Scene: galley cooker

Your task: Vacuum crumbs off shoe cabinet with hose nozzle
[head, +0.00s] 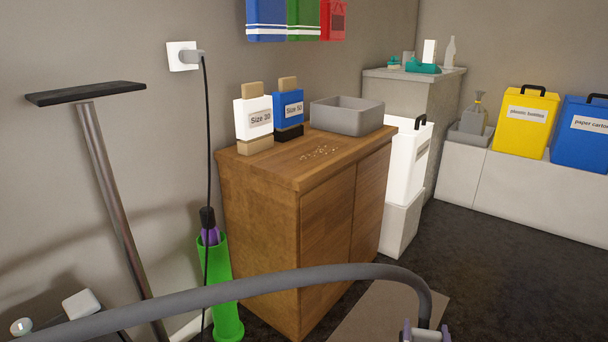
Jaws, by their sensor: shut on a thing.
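The wooden shoe cabinet (258,203) stands against the wall in the middle of the head view. Pale crumbs (320,153) lie scattered on its top, near the front edge. A grey vacuum hose (300,280) arches across the foreground from lower left to lower right, then bends down to my gripper (426,334). My gripper is at the bottom edge, only partly in view, in front of the cabinet and apart from it. It is shut on the hose end; the nozzle itself is cut off below the frame.
White (252,120) and blue (288,108) size-labelled blocks and a grey tray (347,116) stand behind the crumbs. A green tube holder (222,290), a black cord (206,150) and a metal pole (110,185) are left. A white bin (404,163) stands right. Dark floor (490,270) is open at right.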

